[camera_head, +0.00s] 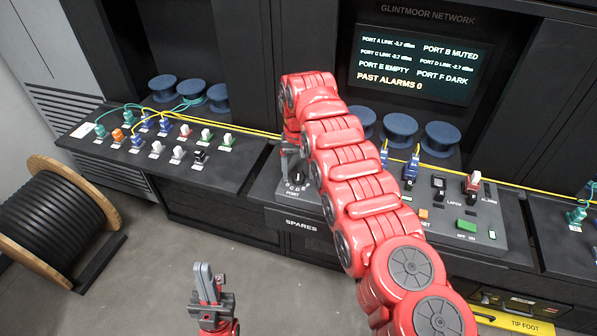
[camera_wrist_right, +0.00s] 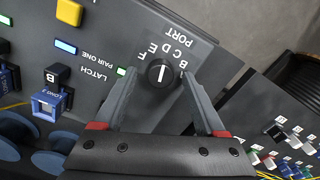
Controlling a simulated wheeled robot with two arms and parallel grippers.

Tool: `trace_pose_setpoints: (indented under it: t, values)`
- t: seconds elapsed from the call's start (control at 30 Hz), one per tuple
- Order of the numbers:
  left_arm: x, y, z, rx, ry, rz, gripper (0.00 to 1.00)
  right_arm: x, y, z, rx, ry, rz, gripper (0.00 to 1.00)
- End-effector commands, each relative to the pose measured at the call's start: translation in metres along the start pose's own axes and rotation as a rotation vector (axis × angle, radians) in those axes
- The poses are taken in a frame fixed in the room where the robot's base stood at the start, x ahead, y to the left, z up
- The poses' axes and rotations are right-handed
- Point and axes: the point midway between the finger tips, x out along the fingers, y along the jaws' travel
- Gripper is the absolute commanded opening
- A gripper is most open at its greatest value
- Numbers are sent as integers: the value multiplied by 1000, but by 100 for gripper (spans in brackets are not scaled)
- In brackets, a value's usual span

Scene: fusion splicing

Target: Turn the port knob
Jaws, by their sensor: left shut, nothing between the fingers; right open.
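The port knob (camera_wrist_right: 160,73) is a round black dial with a white line that stands about upright in the right wrist view. Letters ring its upper side, and the word PORT is printed above them. I cannot tell exactly which letter the line marks. In the head view the knob (camera_head: 297,177) is partly hidden by my right arm. My right gripper (camera_wrist_right: 159,80) is open, with one finger on each side of the knob; I cannot tell whether they touch it. My left gripper (camera_head: 206,281) is shut and empty, low over the floor, away from the panel.
Left of my right arm is a panel of plugs and cables (camera_head: 150,140). A screen (camera_head: 420,62) lists port states. A cable reel (camera_head: 55,215) stands at left.

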Motion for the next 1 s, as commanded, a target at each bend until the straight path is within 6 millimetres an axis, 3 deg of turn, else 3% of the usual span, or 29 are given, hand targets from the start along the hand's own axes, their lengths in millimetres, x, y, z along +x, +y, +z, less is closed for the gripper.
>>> trace_pose_setpoints:
  t: [0.17,0.57,1.0]
  values:
    - [2,0,0,0,0,0,0,-22,0,0,0,1,0,73]
    - [59,-3,-10,0,0,0,0,-91,0,1,0,1,0,73]
    - [136,-7,-23,0,0,0,0,-160,0,1,0,-1,0,73]
